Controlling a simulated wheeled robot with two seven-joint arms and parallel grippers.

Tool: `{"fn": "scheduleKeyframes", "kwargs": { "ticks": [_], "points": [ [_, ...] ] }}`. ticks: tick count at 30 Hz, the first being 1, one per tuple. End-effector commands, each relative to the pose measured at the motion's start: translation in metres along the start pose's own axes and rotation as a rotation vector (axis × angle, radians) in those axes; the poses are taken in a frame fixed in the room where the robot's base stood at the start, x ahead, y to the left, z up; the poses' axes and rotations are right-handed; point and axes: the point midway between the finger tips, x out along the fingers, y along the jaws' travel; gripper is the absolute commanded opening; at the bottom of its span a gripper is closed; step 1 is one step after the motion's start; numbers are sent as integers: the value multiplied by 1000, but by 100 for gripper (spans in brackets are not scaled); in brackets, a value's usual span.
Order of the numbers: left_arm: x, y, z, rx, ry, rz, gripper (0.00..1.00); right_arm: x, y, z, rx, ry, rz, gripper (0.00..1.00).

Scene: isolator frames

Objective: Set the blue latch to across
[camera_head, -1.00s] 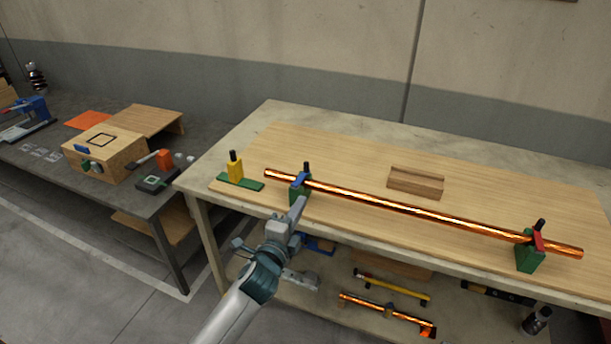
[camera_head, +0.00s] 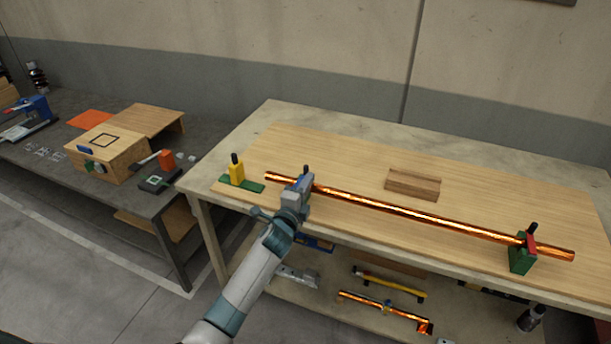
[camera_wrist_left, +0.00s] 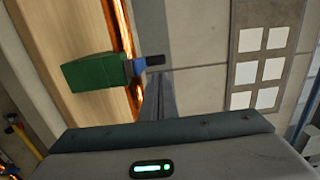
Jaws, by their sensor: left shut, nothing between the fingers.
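The blue latch (camera_wrist_left: 138,67) sits on a green block (camera_wrist_left: 95,72) beside a black knob (camera_wrist_left: 155,60), where the copper pipe (camera_head: 400,208) passes. In the head view only a little of this latch shows behind my left gripper (camera_head: 301,181). I cannot tell its exact angle to the pipe. The left gripper is shut and empty, its fingertips (camera_wrist_left: 155,95) close to the latch in the wrist view. Contact with it cannot be told. My right gripper is not in view.
A red latch (camera_head: 531,240) on another green block (camera_head: 520,260) stands at the pipe's right end. A wooden block (camera_head: 412,185) lies behind the pipe. The board (camera_head: 330,150) is clear towards the back.

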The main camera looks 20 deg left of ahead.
Motion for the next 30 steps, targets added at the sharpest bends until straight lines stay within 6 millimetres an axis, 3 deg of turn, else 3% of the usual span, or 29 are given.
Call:
{"fn": "scheduleKeyframes", "kwargs": {
  "ticks": [6, 17, 30],
  "points": [
    [10, -1, 10, 0, 0, 0, 0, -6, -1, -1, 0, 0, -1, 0],
    [11, 1, 11, 0, 0, 0, 0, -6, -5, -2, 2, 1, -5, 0],
    [19, 1, 21, 1, -76, 0, 0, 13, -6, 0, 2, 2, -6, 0]
  ]
}}
